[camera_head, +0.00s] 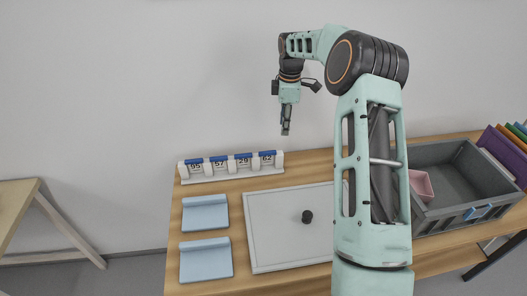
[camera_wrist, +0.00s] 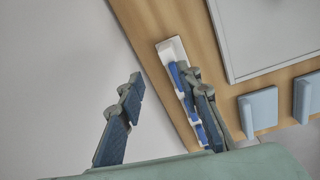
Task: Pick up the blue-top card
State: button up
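Several cards with blue tops stand in a row in a white rack (camera_head: 232,177) at the back left of the table. They read 95 (camera_head: 195,164), 57 (camera_head: 219,163), 29 (camera_head: 243,161) and 62 (camera_head: 267,159). In the wrist view the rack (camera_wrist: 168,47) and blue tops (camera_wrist: 174,75) are partly hidden behind one finger. My gripper (camera_head: 286,131) hangs above and behind the rack's right end, well clear of it. The wrist view shows my gripper (camera_wrist: 165,88) open, with nothing between its fingers.
Two light blue holders (camera_head: 205,214) (camera_head: 206,260) lie at the table's left. A grey-white tray (camera_head: 268,260) holds a small black knob (camera_head: 307,216). A grey crate (camera_head: 455,165) with a pink bowl (camera_head: 421,184) stands right, partly behind my arm. Coloured folders (camera_head: 503,152) stand far right.

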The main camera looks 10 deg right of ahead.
jog(key=n+y, duration=0.1)
jog(key=n, duration=0.1)
send_near(268, 152)
jog(key=shift+w+d+g, duration=0.2)
jog(key=shift+w+g, duration=0.2)
jog(key=shift+w, duration=0.2)
jog(key=f, duration=0.4)
jog(key=shift+a+f, duration=0.3)
jog(key=shift+a, duration=0.1)
jog(key=shift+s+a+f+p, duration=0.1)
jog(key=shift+a+f+p, duration=0.1)
jog(key=shift+f, duration=0.75)
jog(key=shift+s+a+f+p, duration=0.1)
jog(key=shift+f+p, duration=0.15)
jog(key=shift+f, duration=0.7)
jog(key=shift+a+f+p, duration=0.1)
jog(key=shift+f+p, duration=0.1)
jog(key=shift+f, duration=0.75)
grip_shut()
